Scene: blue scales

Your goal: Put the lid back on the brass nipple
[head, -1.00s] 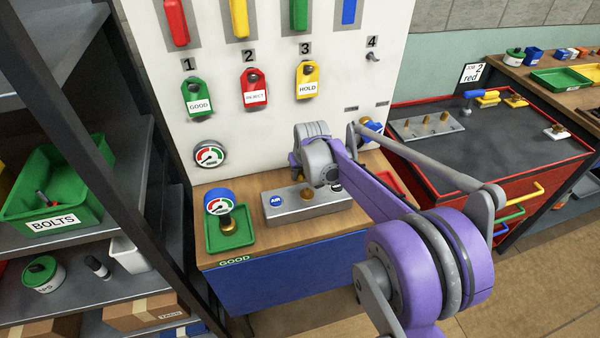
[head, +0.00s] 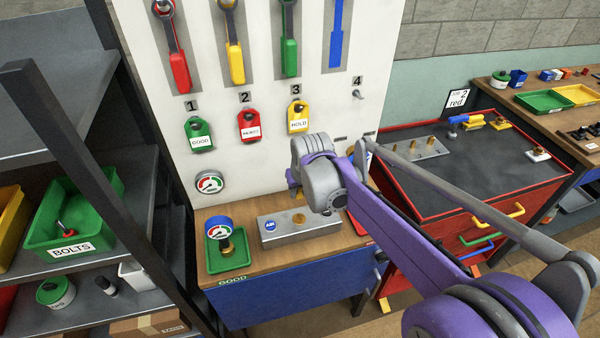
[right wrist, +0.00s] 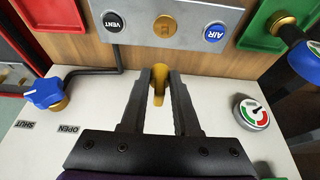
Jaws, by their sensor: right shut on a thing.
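The brass nipple (right wrist: 166,27) stands on the grey metal block, between the VENT and AIR buttons. In the head view the nipple (head: 298,219) shows on top of the block, with nothing on it that I can make out. My right gripper (right wrist: 160,75) is shut on a small yellow-brass piece (right wrist: 158,88), which looks like the lid. In the right wrist view the held piece is below the nipple and apart from it. In the head view my wrist hides most of the fingers. My left gripper is not in view.
The grey block (head: 280,234) sits on a wooden bench against the white panel (head: 245,165). A green tray (head: 233,262) with a gauge (head: 218,229) is to its left. A blue valve handle (right wrist: 42,91) sticks out near the gripper. A red-edged cart (head: 470,185) stands at right.

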